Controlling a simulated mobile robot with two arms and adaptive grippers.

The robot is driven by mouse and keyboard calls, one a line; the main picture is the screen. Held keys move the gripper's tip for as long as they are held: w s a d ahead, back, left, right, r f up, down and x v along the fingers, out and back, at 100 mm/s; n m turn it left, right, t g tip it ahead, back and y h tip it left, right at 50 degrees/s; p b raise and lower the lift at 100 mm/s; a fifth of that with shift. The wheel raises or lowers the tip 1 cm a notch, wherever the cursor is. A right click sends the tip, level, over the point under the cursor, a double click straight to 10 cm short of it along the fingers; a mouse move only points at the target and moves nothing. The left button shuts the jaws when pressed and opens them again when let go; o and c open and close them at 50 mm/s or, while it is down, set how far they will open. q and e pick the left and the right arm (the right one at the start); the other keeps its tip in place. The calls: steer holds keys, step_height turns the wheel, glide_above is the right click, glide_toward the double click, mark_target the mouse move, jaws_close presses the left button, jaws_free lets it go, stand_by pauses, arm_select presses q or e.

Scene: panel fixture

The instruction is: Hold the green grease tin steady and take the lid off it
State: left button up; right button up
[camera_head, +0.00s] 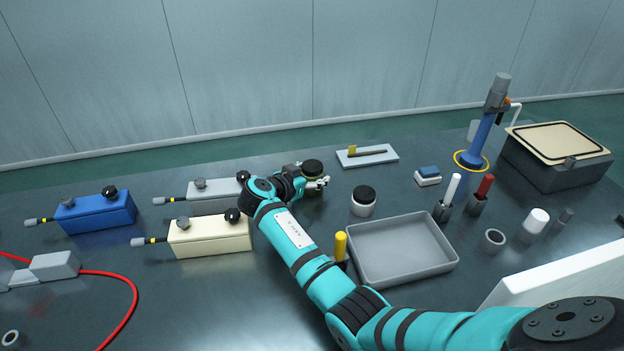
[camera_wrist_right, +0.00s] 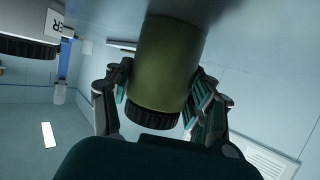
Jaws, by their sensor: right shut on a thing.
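The green grease tin (camera_wrist_right: 165,65) fills the middle of the right wrist view, with its ribbed black lid (camera_wrist_right: 152,118) on. In the head view the black lid (camera_head: 313,167) shows on top, and the tin's body is mostly hidden by my gripper. My right gripper (camera_head: 318,183) is shut on the tin, with one finger on each side of its body; the fingers also show in the right wrist view (camera_wrist_right: 160,98). The tin looks upright at the table. I cannot tell whether it touches the table. My left gripper is in no view.
A grey tray (camera_head: 446,265) lies in front, beside a yellow-handled tool (camera_head: 340,246). Grey (camera_head: 212,188), cream (camera_head: 208,238) and blue (camera_head: 98,213) boxes stand to the left.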

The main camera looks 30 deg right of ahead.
step_height(320, 180, up, 10)
steer(key=shift+r+b, duration=0.1)
steer(key=shift+b, duration=0.25)
steer(key=o, duration=0.8)
jaws_close()
